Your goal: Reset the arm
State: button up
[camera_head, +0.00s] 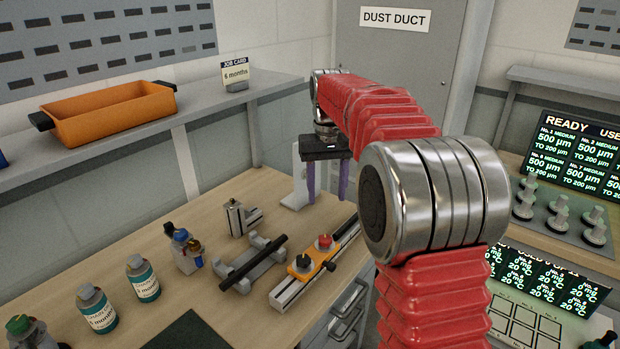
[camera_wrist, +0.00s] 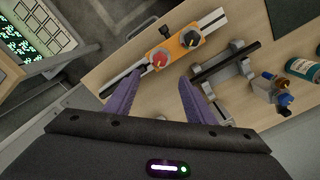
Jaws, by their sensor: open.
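My gripper (camera_head: 326,180) hangs at the end of my red and silver arm, above the far right part of the wooden bench (camera_head: 120,245) in the head view. Its two purple fingers point down and stand apart, with nothing between them. In the wrist view my gripper (camera_wrist: 154,84) also shows open and empty. The block also shows in the head view (camera_head: 305,268). My arm's silver joint hides part of the scene.
A black bar on a grey stand (camera_head: 252,265) lies beside the rail. Several labelled bottles (camera_head: 142,278) stand on the bench's left. An orange tray (camera_head: 110,115) and a job card (camera_head: 235,75) sit on the shelf. Screens and weights (camera_head: 560,215) are at right.

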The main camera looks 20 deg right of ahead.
notch_tip(320, 180, down, 4)
jog(key=s, duration=0.3)
jog(key=s+a+t, duration=0.2)
jog(key=s+a, duration=0.2)
jog(key=s, duration=1)
jog(key=s+a+r+n+t, duration=0.1)
jog(key=s+a+t, duration=0.2)
jog(key=s, duration=1)
jog(key=shift+s+a+r+t, duration=0.25)
jog(key=shift+s+a+t, duration=0.05)
jog(key=shift+s+a, duration=0.1)
